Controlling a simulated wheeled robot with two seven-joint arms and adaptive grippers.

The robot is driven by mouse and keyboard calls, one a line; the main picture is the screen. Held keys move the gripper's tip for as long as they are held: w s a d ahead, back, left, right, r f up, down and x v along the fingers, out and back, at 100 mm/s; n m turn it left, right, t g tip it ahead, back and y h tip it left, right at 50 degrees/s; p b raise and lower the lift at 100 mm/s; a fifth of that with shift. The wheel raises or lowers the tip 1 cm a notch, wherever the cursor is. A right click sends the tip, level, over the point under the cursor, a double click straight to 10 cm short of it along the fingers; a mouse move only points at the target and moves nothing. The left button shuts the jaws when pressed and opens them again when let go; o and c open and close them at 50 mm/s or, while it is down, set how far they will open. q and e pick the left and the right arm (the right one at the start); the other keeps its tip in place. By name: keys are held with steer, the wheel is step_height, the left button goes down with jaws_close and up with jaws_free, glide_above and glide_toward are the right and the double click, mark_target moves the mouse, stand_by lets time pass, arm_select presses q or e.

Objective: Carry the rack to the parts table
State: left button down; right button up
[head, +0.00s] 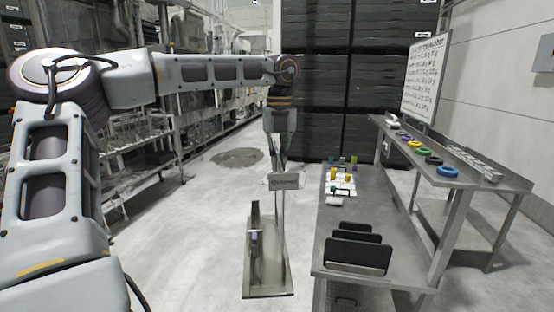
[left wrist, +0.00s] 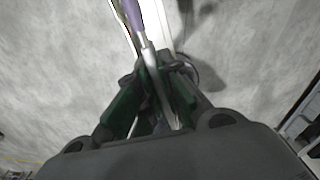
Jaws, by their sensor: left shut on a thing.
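My left gripper (head: 278,158) points down and is shut on the upper part of the rack. The rack (head: 268,280) has a flat grey base, thin uprights and a small grey plate near the top; something purple shows inside it. It appears to hang upright over the floor, left of the steel parts table (head: 330,228) and apart from it. In the left wrist view, the green-sided fingers (left wrist: 150,100) close around a grey bar, with a purple piece beyond them. The fingers hide part of the grip. My right gripper is out of view.
The table carries a black plate holder (head: 358,250) at its near end and small coloured parts farther back. A raised shelf (head: 430,160) with coloured rings stands along its right. Black stacked crates (head: 390,110) stand behind. The floor left of the rack is clear.

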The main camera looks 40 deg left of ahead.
arm_select(q)
steer(key=shift+s+d+r+n, duration=0.1)
steer(key=shift+d+n, duration=0.1)
steer(key=shift+n, duration=2.05)
steer(key=shift+w+d+f+n, duration=0.1)
steer(key=shift+d+n, duration=0.1)
steer(key=shift+n, duration=2)
steer(key=shift+s+d+r+n, duration=0.1)
steer(key=shift+d+n, duration=0.1)
steer(key=shift+n, duration=2.55)
steer(key=shift+r, duration=0.1)
